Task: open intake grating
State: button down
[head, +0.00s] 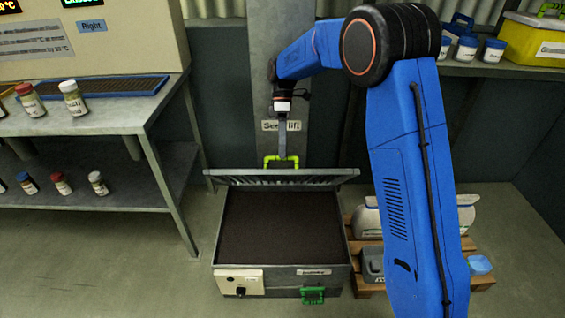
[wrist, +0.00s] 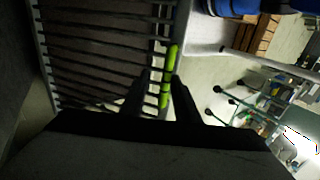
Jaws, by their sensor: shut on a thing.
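The intake grating (head: 282,178) is swung up at the back of a grey intake box (head: 347,240) and stands steeply raised, seen nearly edge-on. The box lies open below it, with dark granular material (head: 280,225) inside. A yellow-green handle (head: 272,162) sits on the grating's upper edge. My gripper (head: 282,156) reaches down from above and is shut on this handle. In the wrist view the grating's dark bars (wrist: 100,55) fill the left side, and the green handle (wrist: 171,62) lies between my gripper's fingers (wrist: 165,92).
A metal shelf table (head: 95,115) with small jars stands at left. A wooden pallet (head: 364,287) with a sack stands at right. A column labelled "Seed lift" (head: 281,125) stands behind the box.

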jog(key=shift+w+d, duration=0.1)
jog(key=shift+w, duration=0.85)
jog(key=c, duration=1.8)
grip_release()
jog(key=shift+w+f, duration=0.1)
jog(key=shift+o, duration=0.2)
jog(key=shift+r, duration=0.2)
notch_tip(320, 180, up, 10)
